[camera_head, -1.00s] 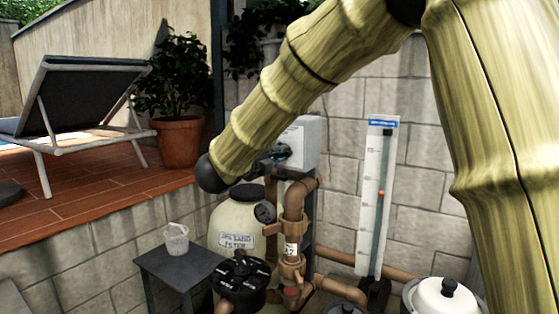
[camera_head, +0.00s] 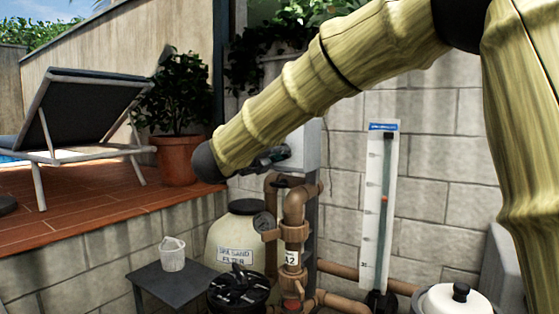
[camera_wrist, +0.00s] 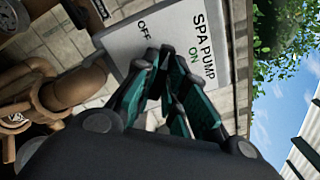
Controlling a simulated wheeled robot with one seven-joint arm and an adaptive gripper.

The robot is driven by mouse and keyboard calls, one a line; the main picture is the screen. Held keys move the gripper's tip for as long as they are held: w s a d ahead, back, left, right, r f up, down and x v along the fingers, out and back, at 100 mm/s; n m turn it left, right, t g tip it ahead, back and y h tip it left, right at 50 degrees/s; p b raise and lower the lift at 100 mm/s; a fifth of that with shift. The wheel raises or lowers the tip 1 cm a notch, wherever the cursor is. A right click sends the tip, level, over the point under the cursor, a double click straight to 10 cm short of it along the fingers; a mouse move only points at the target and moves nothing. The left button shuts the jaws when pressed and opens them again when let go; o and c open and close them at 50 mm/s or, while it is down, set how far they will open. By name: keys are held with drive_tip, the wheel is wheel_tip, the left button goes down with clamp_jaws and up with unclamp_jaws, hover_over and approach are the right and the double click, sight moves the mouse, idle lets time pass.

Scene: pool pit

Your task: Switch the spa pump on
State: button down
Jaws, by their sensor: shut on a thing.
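The spa pump box (camera_head: 306,146) is a pale box on a post by the block wall, partly behind my arm. In the wrist view the box face (camera_wrist: 183,22) reads "SPA PUMP", with "ON" in green and "OFF" in black. My gripper (camera_head: 272,157) is at the front of the box. In the wrist view my gripper (camera_wrist: 166,58) has its dark green fingers close together at the face, between the two words. They are shut on the switch, which the fingers hide. I cannot tell which way the switch is turned.
Brown pipes (camera_head: 295,208) with an A2 tag and a gauge (camera_head: 264,222) stand just below the box. The spa sand filter (camera_head: 236,254), a small table (camera_head: 178,284) with a white basket (camera_head: 173,253), and a flow meter (camera_head: 377,210) are around. A potted plant (camera_head: 178,158) stands on the deck.

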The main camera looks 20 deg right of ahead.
drive_tip(key=shift+f+m+b, duration=0.25)
drive_tip(key=shift+m+b, duration=1.25)
drive_tip(key=shift+b, duration=1.9)
drive_tip(key=shift+f+m+b, duration=0.2)
drive_tip(key=shift+m+b, duration=1.3)
drive_tip(key=shift+b, duration=1.85)
drive_tip(key=m+b, duration=0.4)
drive_tip(key=b, duration=0.4)
drive_tip(key=shift+r+m+b, duration=0.2)
drive_tip(key=shift+m+b, duration=0.2)
drive_tip(key=shift+b, duration=0.4)
drive_tip(key=shift+r, duration=0.1)
drive_tip(key=c, duration=1.4)
unclamp_jaws()
drive_tip(key=shift+a, duration=0.1)
drive_tip(key=shift+o, duration=0.2)
drive_tip(key=shift+r, duration=0.1)
